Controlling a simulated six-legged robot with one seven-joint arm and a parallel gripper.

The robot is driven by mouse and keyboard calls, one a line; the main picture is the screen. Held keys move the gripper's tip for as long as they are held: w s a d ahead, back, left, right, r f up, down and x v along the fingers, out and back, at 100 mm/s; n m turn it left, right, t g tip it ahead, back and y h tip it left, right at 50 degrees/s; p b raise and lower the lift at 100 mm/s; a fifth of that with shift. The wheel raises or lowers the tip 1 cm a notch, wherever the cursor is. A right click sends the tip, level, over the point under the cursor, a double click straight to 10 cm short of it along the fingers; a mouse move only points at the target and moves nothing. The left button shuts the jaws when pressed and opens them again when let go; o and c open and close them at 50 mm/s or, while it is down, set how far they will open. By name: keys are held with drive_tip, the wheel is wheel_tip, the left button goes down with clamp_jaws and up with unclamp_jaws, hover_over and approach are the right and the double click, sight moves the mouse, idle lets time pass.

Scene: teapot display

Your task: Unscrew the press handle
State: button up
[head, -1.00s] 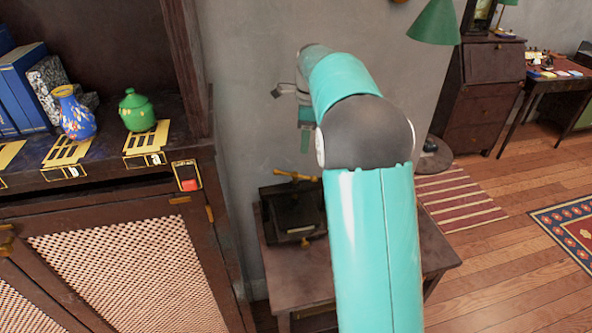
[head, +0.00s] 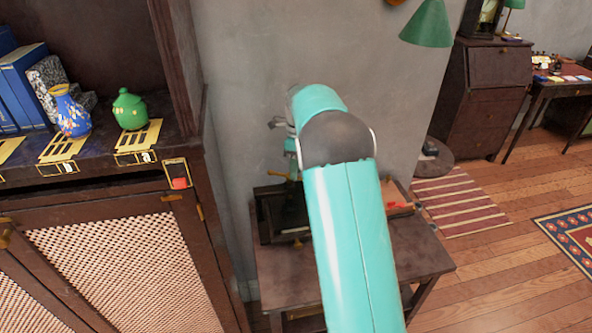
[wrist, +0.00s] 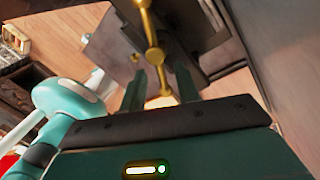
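The dark press (head: 270,215) stands on a small wooden table (head: 400,262) against the grey wall, partly hidden behind my arm. Its brass handle (head: 277,174) shows at the top left of the press. In the wrist view the brass handle (wrist: 154,58), a bar with a round knob in the middle, lies just past and between my fingertips. My gripper (wrist: 160,74) is open, with a gap between its two fingers; I cannot tell whether either touches the handle. In the head view the gripper is just above the press, mostly hidden by my arm.
A dark cabinet (head: 206,235) with a mesh door stands close on the left, bearing a green pot (head: 130,111) and a blue vase (head: 72,115). A small red item (head: 398,205) lies on the table's right side. Floor is open to the right.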

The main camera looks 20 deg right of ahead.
drive_tip(key=shift+a+f, duration=0.1)
drive_tip(key=shift+f, duration=0.35)
drive_tip(key=shift+s, duration=0.1)
clamp_jaws()
